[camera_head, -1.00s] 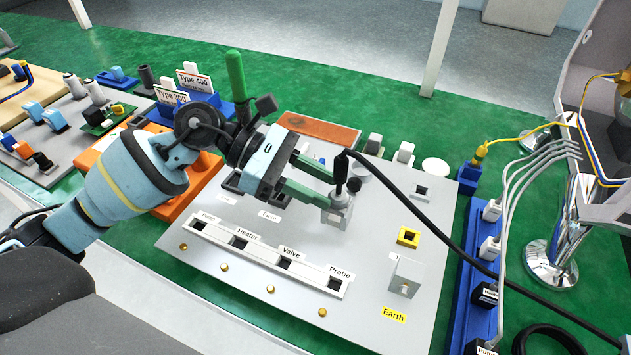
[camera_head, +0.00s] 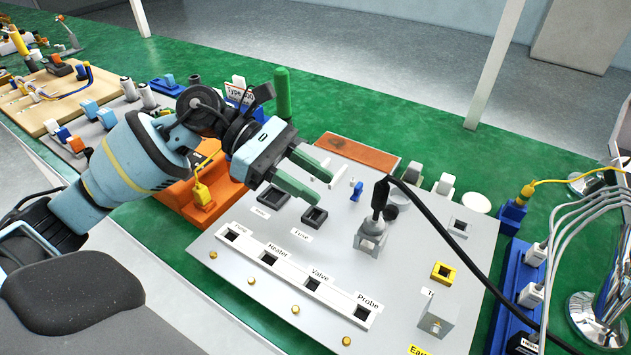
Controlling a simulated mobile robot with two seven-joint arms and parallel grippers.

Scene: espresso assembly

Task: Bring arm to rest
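My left gripper (camera_head: 324,188) reaches in from the left over the grey board (camera_head: 225,258). Its two green fingers are apart with nothing between them. A grey connector block (camera_head: 371,240) with a black plug (camera_head: 380,197) and black cable stands upright on the board, to the right of the fingertips and clear of them. My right gripper is not in view.
A row of sockets labelled Pump, Heater, Valve and Probe (camera_head: 365,313) runs along the board's front. A green upright cylinder (camera_head: 282,93) stands behind the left gripper. An orange block (camera_head: 190,195) lies beneath the arm. A blue power strip (camera_head: 515,275) with white plugs is at the right.

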